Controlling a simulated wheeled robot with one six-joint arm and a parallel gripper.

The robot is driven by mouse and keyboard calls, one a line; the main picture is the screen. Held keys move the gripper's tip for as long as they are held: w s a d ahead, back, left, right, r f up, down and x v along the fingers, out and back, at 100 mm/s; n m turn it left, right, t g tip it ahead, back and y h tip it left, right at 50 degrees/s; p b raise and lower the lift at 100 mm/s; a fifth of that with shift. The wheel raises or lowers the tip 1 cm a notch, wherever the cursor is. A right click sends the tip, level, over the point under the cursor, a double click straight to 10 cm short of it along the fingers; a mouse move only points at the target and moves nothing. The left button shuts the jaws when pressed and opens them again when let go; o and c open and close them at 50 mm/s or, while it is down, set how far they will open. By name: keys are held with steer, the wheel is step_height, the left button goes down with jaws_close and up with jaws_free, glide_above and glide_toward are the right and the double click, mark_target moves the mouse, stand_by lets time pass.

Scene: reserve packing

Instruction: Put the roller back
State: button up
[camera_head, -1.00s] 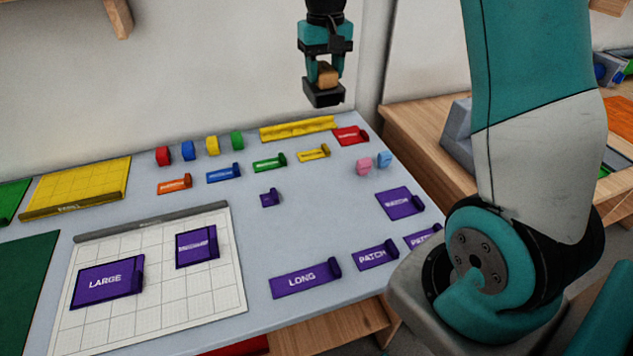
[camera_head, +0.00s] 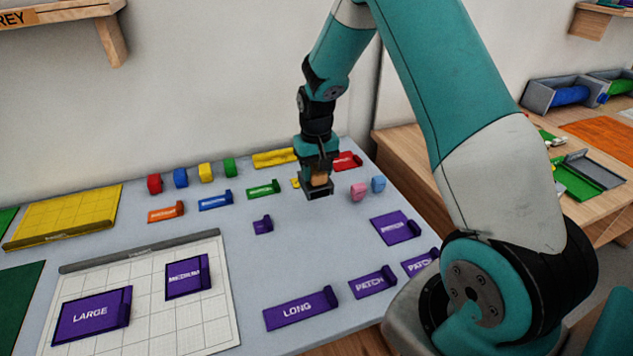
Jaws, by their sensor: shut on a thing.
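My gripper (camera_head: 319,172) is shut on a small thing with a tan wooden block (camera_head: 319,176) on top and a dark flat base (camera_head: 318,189). I cannot tell whether this is the roller. It is low over the back right of the grey table, in front of a small yellow piece (camera_head: 296,183), which it partly hides. Whether the dark base touches the table is unclear. On the right bench, a blue roller (camera_head: 571,95) lies in a grey tray (camera_head: 540,96), and a green roller (camera_head: 622,87) shows at the right edge.
Purple pieces marked LARGE (camera_head: 92,317) and MEDIUM (camera_head: 187,278) lie on a white gridded board (camera_head: 150,336). More purple pieces, such as LONG (camera_head: 300,309), lie at the front right. Pink (camera_head: 359,192) and blue (camera_head: 379,184) blocks stand right of my gripper.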

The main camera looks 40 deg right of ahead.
mark_target(317, 190)
step_height(317, 190, down, 5)
steer(key=shift+r+p, duration=0.15)
steer(key=shift+p, duration=0.3)
steer(key=shift+f, duration=0.25)
steer(key=shift+f+b, duration=0.25)
steer(key=shift+b, duration=0.05)
steer(key=shift+s+f, duration=0.1)
steer(key=shift+f, duration=0.2)
steer(key=shift+c, duration=0.9)
steer(key=shift+f, duration=0.1)
steer(key=shift+c, duration=0.8)
steer(key=o, duration=1.3)
steer(key=shift+s, duration=0.1)
steer(key=shift+c, duration=0.2)
